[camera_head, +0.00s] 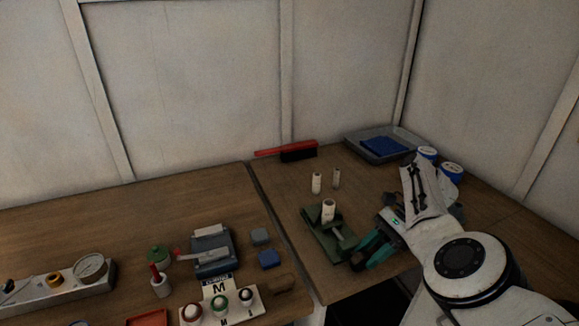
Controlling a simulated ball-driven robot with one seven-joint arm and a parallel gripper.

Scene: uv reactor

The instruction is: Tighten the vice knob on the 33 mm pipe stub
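A green vice (320,240) sits on the right-hand wooden table, near its front left edge. A short whitish pipe stub (328,209) stands upright in it. A pale bar-like part (346,238) shows on the vice's right side. My gripper (361,262), with teal fingers, points down and left at the vice's front right end. The fingers look somewhat apart, with a dark shape at their tips. I cannot tell whether that is the vice knob, or whether the fingers touch it.
Two more whitish stubs (316,183) stand behind the vice. A red and black brush (287,152), a grey tray with a blue pad (366,138) and blue-and-white jars (427,153) lie farther back. The left table (120,208) holds instruments; a gap separates the tables.

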